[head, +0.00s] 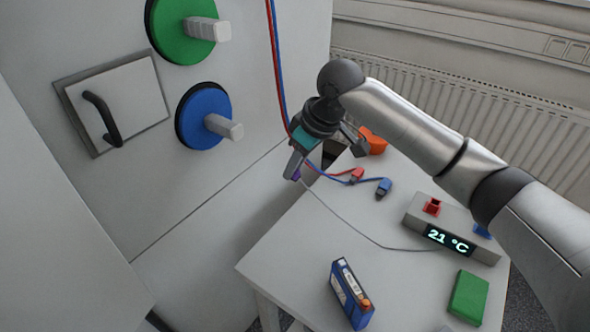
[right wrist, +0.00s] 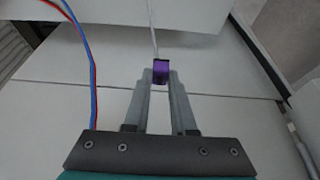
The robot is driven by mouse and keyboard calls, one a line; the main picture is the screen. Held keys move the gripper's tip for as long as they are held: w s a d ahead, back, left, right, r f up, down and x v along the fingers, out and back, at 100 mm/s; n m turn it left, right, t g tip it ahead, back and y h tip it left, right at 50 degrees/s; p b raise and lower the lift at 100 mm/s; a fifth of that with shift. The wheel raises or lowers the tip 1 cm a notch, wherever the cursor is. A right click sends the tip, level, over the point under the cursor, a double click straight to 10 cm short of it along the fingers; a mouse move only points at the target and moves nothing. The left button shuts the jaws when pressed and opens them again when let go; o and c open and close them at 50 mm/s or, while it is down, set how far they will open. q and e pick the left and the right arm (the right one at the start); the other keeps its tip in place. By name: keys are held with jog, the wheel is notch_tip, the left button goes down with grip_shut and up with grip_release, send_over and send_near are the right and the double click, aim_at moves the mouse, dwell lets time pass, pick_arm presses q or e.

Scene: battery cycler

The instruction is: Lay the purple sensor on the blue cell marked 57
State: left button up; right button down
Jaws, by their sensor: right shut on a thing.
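The purple sensor (right wrist: 160,72) is between the fingertips of my right gripper (right wrist: 161,84), which is shut on it. In the head view only a small purple patch of the sensor (head: 296,175) shows below the right gripper (head: 295,171), which hangs in the air near the table's back left edge. A thin grey cable runs from the sensor. A blue cell (head: 346,296) with an orange end lies on the table's front part, well apart from the gripper. Its marking is too small to read. My left gripper is not in view.
The white table (head: 305,250) also holds a grey box (head: 415,218) reading 21 °C, a green block (head: 468,297), red (head: 357,174) and blue (head: 384,186) cable plugs and an orange thing (head: 373,142). A white cabinet with green and blue knobs (head: 205,115) stands left.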

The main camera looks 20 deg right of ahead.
jog(key=shift+s+d+f+p, duration=0.1)
jog(key=shift+d+f+p, duration=0.1)
jog(key=shift+p, duration=0.3)
jog(key=s+d+f+m+h+p, duration=0.1)
jog(key=s+d+m+p, duration=0.1)
jog(key=s+p, duration=0.5)
jog(key=s+d+f+m+t+h+p, duration=0.1)
jog(key=s+m+p, duration=0.1)
jog(key=s+p, duration=0.55)
jog(key=s+d+f+m+p, duration=0.2)
jog(key=s+m+p, duration=0.1)
jog(key=s+p, duration=0.35)
jog(key=f+b, duration=0.1)
jog(key=b, duration=0.1)
jog(key=f+b, duration=0.1)
jog(key=f, duration=0.1)
jog(key=f+b, duration=0.2)
jog(key=shift+w+d+f+b, duration=0.1)
jog(key=shift+w+f+b, duration=0.15)
jog(key=shift+b, duration=0.1)
jog(key=shift+p, duration=0.4)
